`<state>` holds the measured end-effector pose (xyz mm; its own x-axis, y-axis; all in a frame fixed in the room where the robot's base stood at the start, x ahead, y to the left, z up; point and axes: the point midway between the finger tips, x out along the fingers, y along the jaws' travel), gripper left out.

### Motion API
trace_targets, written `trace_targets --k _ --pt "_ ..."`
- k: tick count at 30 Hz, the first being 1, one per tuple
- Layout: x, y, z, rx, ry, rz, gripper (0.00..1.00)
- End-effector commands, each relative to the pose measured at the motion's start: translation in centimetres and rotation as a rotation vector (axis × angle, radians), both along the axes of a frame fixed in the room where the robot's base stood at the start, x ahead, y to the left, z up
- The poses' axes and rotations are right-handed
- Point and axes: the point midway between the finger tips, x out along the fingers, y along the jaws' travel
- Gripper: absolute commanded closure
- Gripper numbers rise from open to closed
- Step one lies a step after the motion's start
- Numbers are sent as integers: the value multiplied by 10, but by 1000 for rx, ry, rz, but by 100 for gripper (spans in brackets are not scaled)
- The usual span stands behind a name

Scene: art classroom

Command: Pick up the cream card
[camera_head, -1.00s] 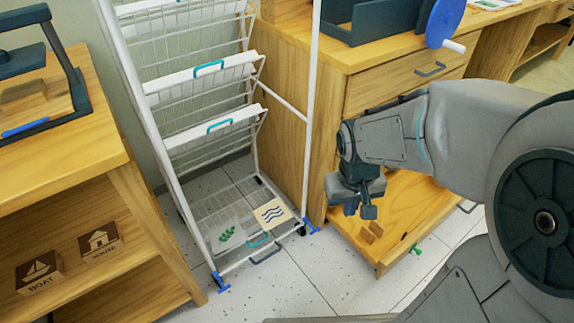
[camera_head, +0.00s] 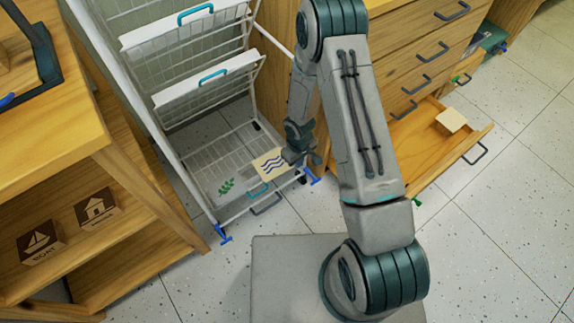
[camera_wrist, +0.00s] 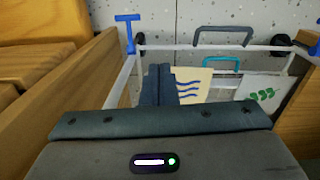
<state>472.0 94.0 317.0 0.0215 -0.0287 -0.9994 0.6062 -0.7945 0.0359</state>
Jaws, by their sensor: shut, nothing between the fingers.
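The cream card (camera_head: 271,161) with blue wavy lines lies on the bottom wire shelf of the white rack (camera_head: 236,150). It also shows in the wrist view (camera_wrist: 190,87), partly hidden by my fingers. My gripper (camera_head: 312,160) is at the card's right edge in the head view, shut and empty. In the wrist view my closed fingers (camera_wrist: 158,85) stand in front of the card's left part. I cannot tell whether they touch it.
A white card with a green leaf (camera_head: 226,187) lies left of the cream card. Wire baskets (camera_head: 207,79) hang above. A wooden cabinet (camera_head: 420,75) stands right, with an open drawer (camera_head: 411,147) holding a cream piece (camera_head: 451,119). A wooden shelf unit (camera_head: 125,172) stands left.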

Motion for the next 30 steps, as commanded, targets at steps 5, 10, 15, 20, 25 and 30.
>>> trace_targets --k 5,10,15,20,25,30 --pt "-10 10 -30 22 20 41 100" --pt "-13 12 -46 28 24 51 100" --pt "-13 12 -75 28 25 51 100" --pt "-13 12 -111 27 25 50 100" --pt "-13 12 -145 27 25 50 100" --pt "9 29 -139 29 21 48 100"
